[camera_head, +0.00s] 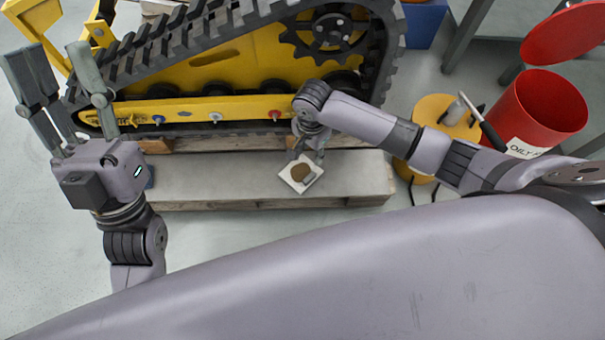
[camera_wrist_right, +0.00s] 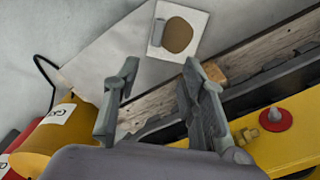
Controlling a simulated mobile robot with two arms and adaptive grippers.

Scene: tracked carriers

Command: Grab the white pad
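The white pad (camera_head: 288,180) is a small flat square with a brown round patch on it, lying on a grey board on a wooden pallet. It also shows at the top of the right wrist view (camera_wrist_right: 197,18), with a small grey piece along its left side. My right gripper (camera_head: 308,154) is over the far edge of the pad in the head view. In the right wrist view its fingers (camera_wrist_right: 160,65) are spread, empty and apart from the pad. My left gripper (camera_head: 50,58) is open and empty, raised at the left.
The grey board (camera_head: 220,180) covers the wooden pallet (camera_head: 350,202). A yellow tracked carrier (camera_head: 225,65) stands just behind it. At the right are a yellow can (camera_head: 433,108) and a red oily-waste bin (camera_head: 520,112). Floor is clear at the lower left.

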